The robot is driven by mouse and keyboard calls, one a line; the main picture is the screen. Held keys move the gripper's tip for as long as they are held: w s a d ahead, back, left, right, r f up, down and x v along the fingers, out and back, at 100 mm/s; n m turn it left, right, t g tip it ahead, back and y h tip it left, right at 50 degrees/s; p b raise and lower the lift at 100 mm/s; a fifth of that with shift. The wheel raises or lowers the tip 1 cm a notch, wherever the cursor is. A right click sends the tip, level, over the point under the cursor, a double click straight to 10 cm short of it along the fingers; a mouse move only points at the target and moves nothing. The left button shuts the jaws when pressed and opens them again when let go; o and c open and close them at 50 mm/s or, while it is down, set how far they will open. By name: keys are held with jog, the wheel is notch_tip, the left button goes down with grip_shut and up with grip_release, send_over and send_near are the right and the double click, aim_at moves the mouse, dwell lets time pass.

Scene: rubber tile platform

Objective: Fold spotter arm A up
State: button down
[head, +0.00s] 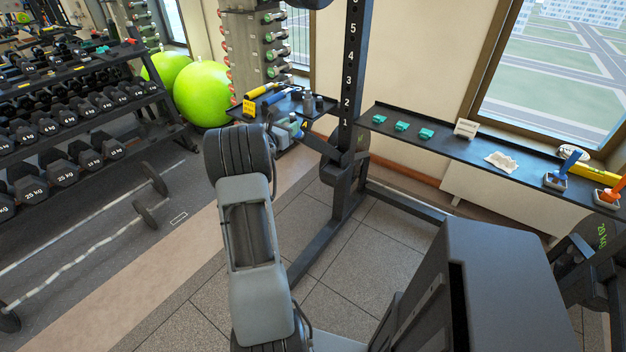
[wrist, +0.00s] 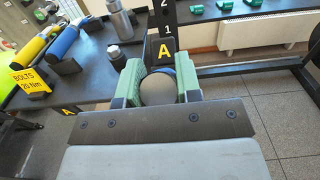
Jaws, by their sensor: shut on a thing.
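The black rack upright (head: 352,80) with white numbers stands at the centre of the head view. A yellow letter A on a black plate (wrist: 165,50) marks spotter arm A in the wrist view. A rounded grey end with a blue band (wrist: 158,90) sits in front of that plate, between the green pads of my gripper (wrist: 160,72). My gripper is shut on this end. In the head view my gripper (head: 289,128) is beside the upright, left of a dark bar (head: 324,147) at its low part. Most of the spotter arm is hidden by my gripper and arm.
A dark shelf (wrist: 90,85) holds a yellow and a blue tool, bottles and a yellow "BOLTS 20 Nm" sign (wrist: 30,80), close left of my gripper. A long window shelf (head: 450,147) runs right. Dumbbell racks (head: 80,95) and green balls (head: 203,95) stand left.

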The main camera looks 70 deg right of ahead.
jog(key=s+d+r+p, duration=0.3)
jog(key=d+r+p, duration=0.3)
jog(key=d+r, duration=0.3)
jog(key=shift+s+d, duration=0.2)
jog(key=shift+d, duration=0.4)
